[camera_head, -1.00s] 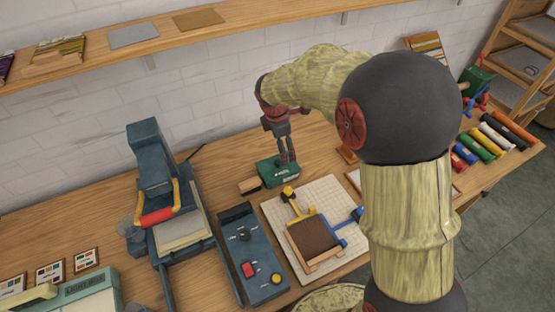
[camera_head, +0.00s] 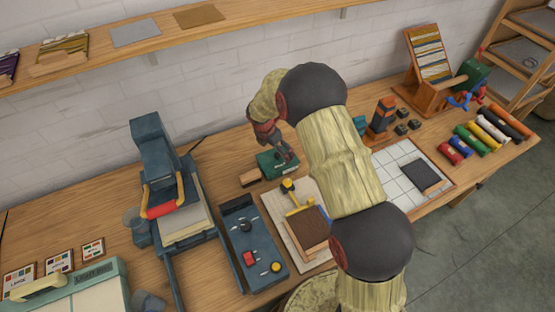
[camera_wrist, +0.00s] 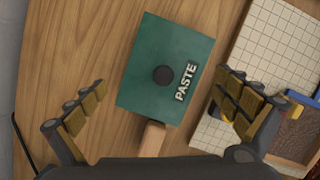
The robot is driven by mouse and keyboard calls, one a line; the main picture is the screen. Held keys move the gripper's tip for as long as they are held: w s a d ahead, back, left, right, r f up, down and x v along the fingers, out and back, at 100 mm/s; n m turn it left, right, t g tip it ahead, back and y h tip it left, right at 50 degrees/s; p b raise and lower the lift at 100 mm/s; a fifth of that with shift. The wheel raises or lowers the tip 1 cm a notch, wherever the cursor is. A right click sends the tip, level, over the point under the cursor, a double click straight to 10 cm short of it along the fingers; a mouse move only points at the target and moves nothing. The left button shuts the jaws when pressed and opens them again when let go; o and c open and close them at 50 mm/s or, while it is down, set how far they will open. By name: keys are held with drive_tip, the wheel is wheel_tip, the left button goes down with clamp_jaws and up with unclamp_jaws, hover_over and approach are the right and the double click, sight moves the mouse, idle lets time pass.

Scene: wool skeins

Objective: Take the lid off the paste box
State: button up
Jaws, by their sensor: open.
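The green paste box (camera_head: 271,166) sits on the wooden bench in the head view, behind the cream board. In the wrist view its green lid (camera_wrist: 172,50) lies below my gripper, with a dark round knob (camera_wrist: 163,74) in the middle and the word PASTE. The lid appears to be on the box. My gripper (camera_wrist: 165,108) is open, its two fingers apart on either side of the box's near end, with nothing between them held.
A wooden block (camera_head: 250,179) lies against the box's left side. The cream board (camera_head: 280,206) with yellow and blue clamps and a brown pad is in front. A dark control panel (camera_head: 253,245) and a press (camera_head: 160,170) stand left. Bare bench lies behind the box.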

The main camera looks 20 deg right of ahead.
drive_tip(key=x, duration=0.3)
drive_tip(key=shift+w, duration=0.1)
drive_tip(key=shift+r, duration=0.1)
drive_tip(key=c, duration=0.4)
